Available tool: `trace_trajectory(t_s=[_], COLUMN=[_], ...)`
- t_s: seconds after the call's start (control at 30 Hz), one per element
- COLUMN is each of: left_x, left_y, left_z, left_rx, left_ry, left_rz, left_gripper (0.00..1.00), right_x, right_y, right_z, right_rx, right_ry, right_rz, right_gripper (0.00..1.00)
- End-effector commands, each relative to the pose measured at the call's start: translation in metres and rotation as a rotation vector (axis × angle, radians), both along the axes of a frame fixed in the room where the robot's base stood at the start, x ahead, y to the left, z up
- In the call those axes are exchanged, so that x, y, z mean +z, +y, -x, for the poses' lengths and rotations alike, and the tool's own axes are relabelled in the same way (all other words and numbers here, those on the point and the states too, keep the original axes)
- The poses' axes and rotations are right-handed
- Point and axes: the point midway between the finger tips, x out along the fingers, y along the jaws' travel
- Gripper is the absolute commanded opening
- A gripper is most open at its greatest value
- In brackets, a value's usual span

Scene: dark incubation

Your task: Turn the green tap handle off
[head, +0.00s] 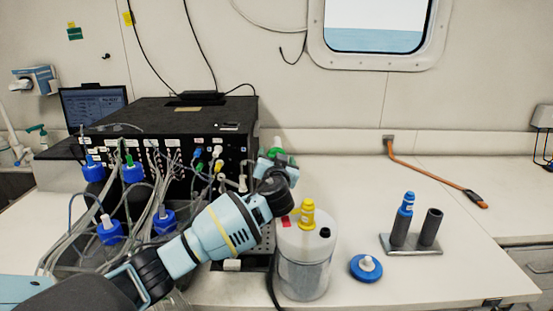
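My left arm reaches in from the lower left, across the front of the black instrument box (185,112). Its gripper (276,160) is at the box's right front corner, just above and behind the white cylindrical container. A small green part (279,151), which looks like the green tap handle, shows right at the fingertips. The gripper hides most of it, so its angle is unclear. I cannot tell whether the fingers touch it or are closed on it. My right gripper is out of view.
The white container (305,262) has a yellow fitting (307,213) on top. A blue cap (366,268) and a grey holder (411,246) with two dark tubes stand to its right. Tubing and blue-capped bottles (109,231) crowd the left. An orange strap (436,176) lies behind.

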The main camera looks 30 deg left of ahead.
Motion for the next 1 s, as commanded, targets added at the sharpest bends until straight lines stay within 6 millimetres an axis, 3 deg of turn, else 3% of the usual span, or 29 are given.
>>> trace_trajectory(t_s=[0.07, 0.4, 0.73, 1.0], left_x=[-0.0002, -0.0002, -0.0009, -0.0011], left_y=[-0.0002, -0.0002, -0.0004, -0.0003], left_z=[0.0001, 0.0002, 0.0002, 0.0001], left_rx=[0.000, 0.000, 0.001, 0.002], left_ry=[0.000, 0.000, 0.030, 0.124], left_rz=[0.000, 0.000, -0.045, -0.198], left_gripper=[0.70, 0.28, 0.28, 0.28], right_x=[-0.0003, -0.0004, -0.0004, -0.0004], right_y=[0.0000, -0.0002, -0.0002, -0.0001], right_z=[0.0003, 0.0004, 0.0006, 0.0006], right_rx=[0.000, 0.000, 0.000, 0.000], right_ry=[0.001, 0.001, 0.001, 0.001], right_rz=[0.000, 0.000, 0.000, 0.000], right_gripper=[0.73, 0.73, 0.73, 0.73])
